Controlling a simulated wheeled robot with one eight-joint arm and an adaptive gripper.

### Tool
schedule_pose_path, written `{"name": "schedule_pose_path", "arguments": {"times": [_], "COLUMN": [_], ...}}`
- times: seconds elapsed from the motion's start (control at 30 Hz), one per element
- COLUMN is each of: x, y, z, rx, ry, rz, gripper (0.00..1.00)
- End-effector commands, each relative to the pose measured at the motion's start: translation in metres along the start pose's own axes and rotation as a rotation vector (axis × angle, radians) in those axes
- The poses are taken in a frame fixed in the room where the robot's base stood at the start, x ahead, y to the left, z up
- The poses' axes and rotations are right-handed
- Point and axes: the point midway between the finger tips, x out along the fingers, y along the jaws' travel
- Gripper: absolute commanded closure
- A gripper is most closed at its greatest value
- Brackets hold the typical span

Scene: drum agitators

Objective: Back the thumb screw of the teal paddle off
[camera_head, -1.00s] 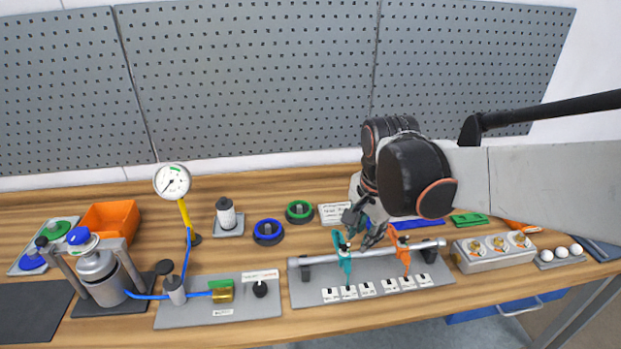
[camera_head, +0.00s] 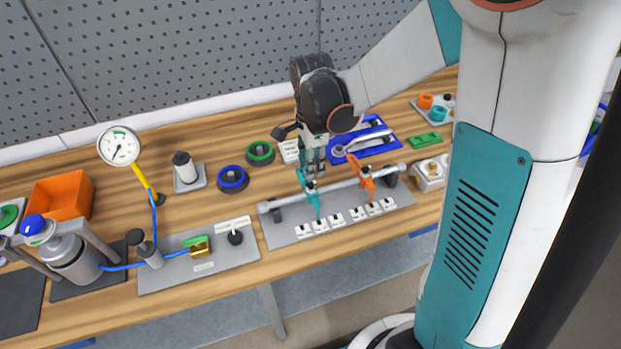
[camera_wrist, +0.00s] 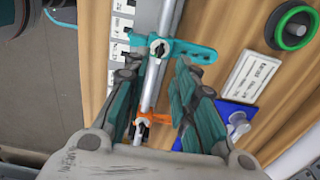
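The teal paddle (camera_head: 307,188) is clamped on a silver shaft (camera_head: 336,187) above a grey base plate. My gripper (camera_head: 313,168) is just behind and above the teal paddle in the head view. In the wrist view my gripper (camera_wrist: 157,70) is open, its two fingers on either side of the shaft, with the thumb screw between and just beyond the tips. I see no contact with the screw.
An orange paddle (camera_head: 362,180) sits on the same shaft to the right. White labelled blocks (camera_head: 337,218) line the plate's front. Behind are a green-ringed knob (camera_head: 260,153), a white card (camera_head: 289,151) and a blue tray (camera_head: 388,148). A gauge rig stands left.

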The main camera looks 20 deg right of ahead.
Motion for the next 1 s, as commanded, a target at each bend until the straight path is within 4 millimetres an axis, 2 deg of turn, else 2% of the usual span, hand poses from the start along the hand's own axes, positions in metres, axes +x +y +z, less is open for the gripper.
{"name": "schedule_pose_path", "arguments": {"times": [0.03, 0.1, 0.3, 0.5, 0.77, 0.87, 1.0], "x": [0.013, 0.025, 0.051, 0.06, 0.06, 0.06, 0.06], "y": [0.0, 0.0, 0.0, 0.0, 0.0, 0.0, 0.0], "z": [0.0, 0.0, 0.0, 0.0, 0.0, 0.0, 0.0], "rx": [0.0, 0.0, -0.001, -0.001, -0.001, -0.001, -0.001], "ry": [0.0, 0.0, 0.0, 0.0, 0.0, 0.0, 0.0], "rz": [0.0, 0.0, 0.0, 0.0, 0.0, 0.0, 0.0], "gripper": [0.75, 0.75, 0.75, 0.75, 0.75, 0.98, 1.0]}}
